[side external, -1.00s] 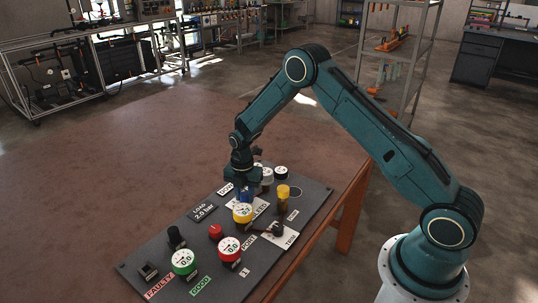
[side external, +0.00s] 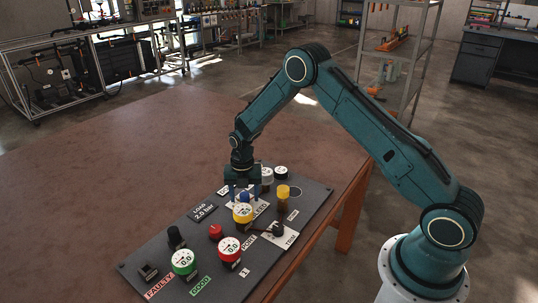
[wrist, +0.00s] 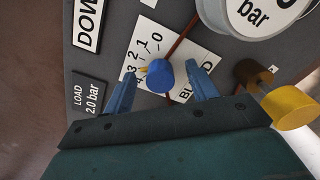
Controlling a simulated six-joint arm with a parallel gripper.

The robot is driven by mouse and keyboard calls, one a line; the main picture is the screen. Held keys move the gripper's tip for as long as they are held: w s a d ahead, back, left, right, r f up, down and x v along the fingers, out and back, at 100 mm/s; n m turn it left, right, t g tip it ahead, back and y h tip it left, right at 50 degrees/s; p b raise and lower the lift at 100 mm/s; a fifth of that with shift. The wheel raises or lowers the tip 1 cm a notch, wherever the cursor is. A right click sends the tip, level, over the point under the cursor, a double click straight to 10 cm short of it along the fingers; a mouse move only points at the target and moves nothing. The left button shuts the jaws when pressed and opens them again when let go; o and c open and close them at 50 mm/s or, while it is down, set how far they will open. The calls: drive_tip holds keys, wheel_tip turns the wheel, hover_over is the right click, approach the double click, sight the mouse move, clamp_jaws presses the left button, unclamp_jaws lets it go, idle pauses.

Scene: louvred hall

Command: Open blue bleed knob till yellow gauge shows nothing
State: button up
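The blue bleed knob (wrist: 159,75) stands on a white scale plate (wrist: 181,50) marked 0 to 4. Its small yellow pointer (wrist: 143,71) points left, toward the 3 and 4 end. My gripper (wrist: 163,88) is open, with a finger on each side of the knob and a gap to both. In the side view the knob (side external: 244,197) shows below my gripper (side external: 245,190). The yellow gauge (side external: 243,213) sits just in front of the knob; its digits are too small to read surely. It is not seen in the wrist view.
A white gauge (side external: 266,175) and a yellow-capped post (side external: 283,191) stand close to the gripper. A red gauge (side external: 229,249), green gauge (side external: 183,262), red button (side external: 215,231) and black knob (side external: 176,237) are nearer the front. The table (side external: 100,185) left of the panel is clear.

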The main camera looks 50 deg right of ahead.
drive_tip(key=shift+r, duration=0.25)
idle(0.3)
drive_tip(key=m, duration=0.3)
drive_tip(key=shift+m, duration=0.4)
drive_tip(key=m, duration=0.4)
drive_tip(key=shift+m, duration=0.4)
drive_tip(key=m, duration=0.4)
drive_tip(key=shift+m, duration=0.4)
drive_tip(key=m, duration=0.5)
drive_tip(key=shift+f, duration=0.3)
